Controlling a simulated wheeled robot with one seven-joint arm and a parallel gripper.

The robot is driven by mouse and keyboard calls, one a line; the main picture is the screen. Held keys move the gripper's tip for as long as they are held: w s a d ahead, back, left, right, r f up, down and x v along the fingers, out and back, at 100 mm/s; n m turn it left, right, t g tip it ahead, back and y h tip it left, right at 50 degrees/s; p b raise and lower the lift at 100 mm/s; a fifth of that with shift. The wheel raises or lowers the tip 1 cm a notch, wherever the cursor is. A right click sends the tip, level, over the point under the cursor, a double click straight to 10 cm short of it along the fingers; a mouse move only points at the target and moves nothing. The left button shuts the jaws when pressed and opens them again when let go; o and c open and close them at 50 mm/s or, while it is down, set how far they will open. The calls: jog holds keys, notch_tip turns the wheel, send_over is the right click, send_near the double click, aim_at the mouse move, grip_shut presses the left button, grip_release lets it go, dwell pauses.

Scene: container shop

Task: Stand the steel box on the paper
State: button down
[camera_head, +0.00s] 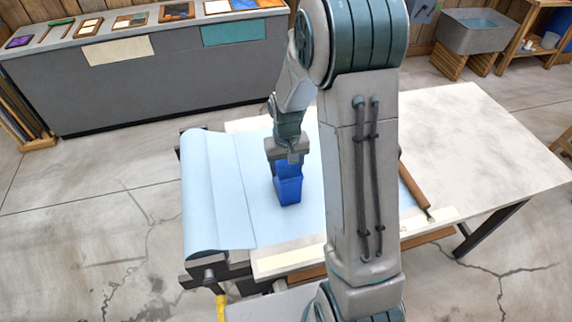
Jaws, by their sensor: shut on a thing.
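A blue open-topped box (289,190) is upright over the light blue paper (217,195) on the table. Its surface looks blue, and I see no bare steel on it. My gripper (290,162) comes down from above and is shut on the box's upper edge. The fingertips are small and partly hidden by the box wall. I cannot tell whether the box's base touches the paper or hangs just above it. My arm hides the right part of the paper.
The pale table top (475,135) is clear to the right. A brown roller or rod (413,186) lies beside my arm. A grey counter (150,75) with sample tiles stands at the back left. A grey sink (484,33) is at the back right.

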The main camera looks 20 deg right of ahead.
jog(key=shift+f, duration=0.2)
jog(key=shift+c, duration=2.1)
grip_release()
jog(key=shift+r, duration=0.15)
notch_tip(320, 180, up, 12)
jog(key=s+r+t, duration=0.1)
jog(key=s+r, duration=0.2)
jog(key=s, duration=0.6)
jog(key=s+r+t, duration=0.2)
jog(key=s+r, duration=0.1)
jog(key=s, duration=0.7)
jog(key=shift+s+a+b, duration=0.2)
jog(key=shift+b, duration=0.2)
jog(key=shift+r, duration=0.1)
jog(key=shift+c, duration=0.3)
